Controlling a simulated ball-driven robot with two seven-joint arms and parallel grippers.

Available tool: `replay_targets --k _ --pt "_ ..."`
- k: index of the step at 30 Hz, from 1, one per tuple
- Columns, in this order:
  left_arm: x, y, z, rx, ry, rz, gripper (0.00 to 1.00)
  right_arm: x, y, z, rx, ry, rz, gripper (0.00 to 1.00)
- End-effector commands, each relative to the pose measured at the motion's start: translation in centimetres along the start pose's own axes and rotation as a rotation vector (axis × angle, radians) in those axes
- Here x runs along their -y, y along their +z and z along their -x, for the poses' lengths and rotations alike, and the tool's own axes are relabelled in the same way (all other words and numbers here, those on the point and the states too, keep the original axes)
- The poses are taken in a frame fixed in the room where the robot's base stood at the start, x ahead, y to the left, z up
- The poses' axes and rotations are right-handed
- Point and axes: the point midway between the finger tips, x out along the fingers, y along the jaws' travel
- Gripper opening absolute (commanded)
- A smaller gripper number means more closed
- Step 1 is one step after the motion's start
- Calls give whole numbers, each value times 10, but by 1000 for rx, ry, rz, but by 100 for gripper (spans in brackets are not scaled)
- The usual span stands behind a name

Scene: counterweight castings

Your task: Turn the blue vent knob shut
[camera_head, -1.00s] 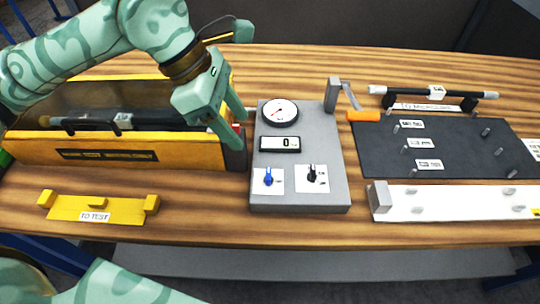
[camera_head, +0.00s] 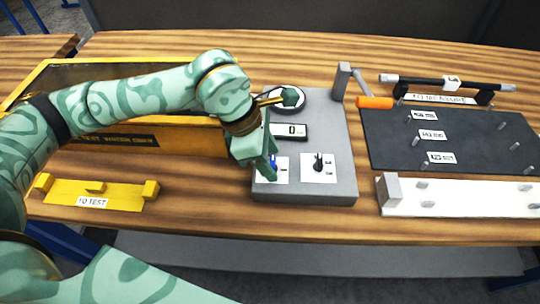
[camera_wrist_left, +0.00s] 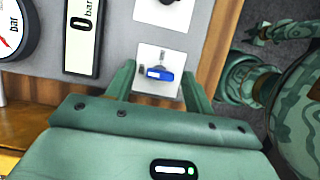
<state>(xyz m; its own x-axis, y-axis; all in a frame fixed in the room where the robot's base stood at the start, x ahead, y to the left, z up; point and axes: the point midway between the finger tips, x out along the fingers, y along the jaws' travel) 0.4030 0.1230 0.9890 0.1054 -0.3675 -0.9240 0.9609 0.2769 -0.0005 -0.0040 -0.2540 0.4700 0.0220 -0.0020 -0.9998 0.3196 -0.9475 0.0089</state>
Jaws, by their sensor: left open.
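The blue vent knob (camera_head: 274,161) sits on a white plate at the front left of the grey panel (camera_head: 335,130). In the wrist view the knob (camera_wrist_left: 158,73) lies between the two fingertips, its bar running from one finger toward the other. A gap shows on both sides of it. My left gripper (camera_head: 270,170) points down over the knob and partly hides it in the head view. It is open; its fingers also show in the wrist view (camera_wrist_left: 158,82). I cannot make out my right gripper.
A black knob (camera_head: 318,162) stands close to the right. The display (camera_head: 290,131) reads 0, and my arm partly covers the round gauge (camera_head: 288,99). A crank with an orange handle (camera_head: 375,102) is behind right. A yellow case (camera_head: 190,140) is left.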

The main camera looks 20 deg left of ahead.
Motion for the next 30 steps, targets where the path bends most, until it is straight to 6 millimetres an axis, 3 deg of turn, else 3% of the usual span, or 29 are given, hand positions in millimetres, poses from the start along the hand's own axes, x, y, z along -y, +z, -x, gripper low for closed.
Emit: replay_targets --k 8,13,23,30 --pt "0 0 -2 0 0 -1 53 0 -1 0 -1 0 0 36" --pt "0 0 -2 0 0 -1 8 0 -1 0 -2 0 0 36" --pt "0 0 -2 0 -10 -24 8 0 -2 -1 -2 0 -1 36" --pt "-2 0 -2 -1 -54 -133 8 1 -2 -2 -2 -1 -1 36"
